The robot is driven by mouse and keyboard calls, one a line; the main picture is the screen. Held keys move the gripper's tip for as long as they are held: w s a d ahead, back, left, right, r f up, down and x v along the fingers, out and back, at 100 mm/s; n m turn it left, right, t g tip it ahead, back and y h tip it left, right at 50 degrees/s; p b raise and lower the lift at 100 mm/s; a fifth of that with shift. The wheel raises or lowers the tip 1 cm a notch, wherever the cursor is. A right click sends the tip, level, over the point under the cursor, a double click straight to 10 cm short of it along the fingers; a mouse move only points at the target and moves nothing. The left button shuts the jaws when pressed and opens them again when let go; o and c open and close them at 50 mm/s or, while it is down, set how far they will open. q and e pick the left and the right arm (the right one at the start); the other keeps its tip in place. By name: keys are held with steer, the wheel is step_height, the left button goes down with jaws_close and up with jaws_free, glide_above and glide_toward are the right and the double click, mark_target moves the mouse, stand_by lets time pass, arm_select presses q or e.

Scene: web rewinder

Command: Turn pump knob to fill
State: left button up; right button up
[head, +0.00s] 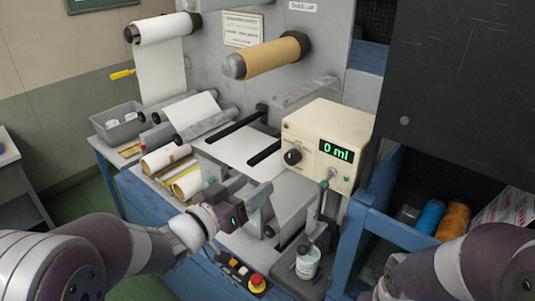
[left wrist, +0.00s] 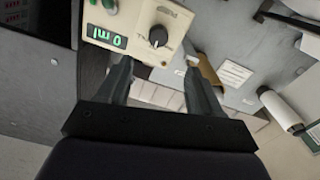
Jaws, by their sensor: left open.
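The cream pump box (head: 325,143) stands on the right of the machine top. Its green display (head: 336,151) reads 0 ml. The black pump knob (head: 292,157) is on its front, left of the display. My left gripper (head: 250,190) is open and empty, below and left of the knob, apart from it. In the left wrist view, the knob (left wrist: 158,36) lies just beyond the gap between the open fingertips (left wrist: 158,66). A small white bottle (head: 307,262) stands below the pump's nozzle. My right arm shows at the lower right; its gripper is out of view.
A brown roll (head: 270,57) and a white roll (head: 162,28) are above. A red button (head: 257,282) is near the front edge. A blue shelf (head: 400,230) with spools is at right. Rollers lie close to my left gripper.

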mark_target(289, 159)
arm_select(q)
steer(key=p+x, duration=0.5)
steer(key=x, duration=0.7)
steer(key=shift+r, duration=0.1)
steer(key=shift+d, duration=0.3)
steer(key=shift+w+a, duration=0.1)
steer(key=shift+w, duration=0.05)
steer(key=shift+c, duration=1.2)
steer(key=c, duration=0.8)
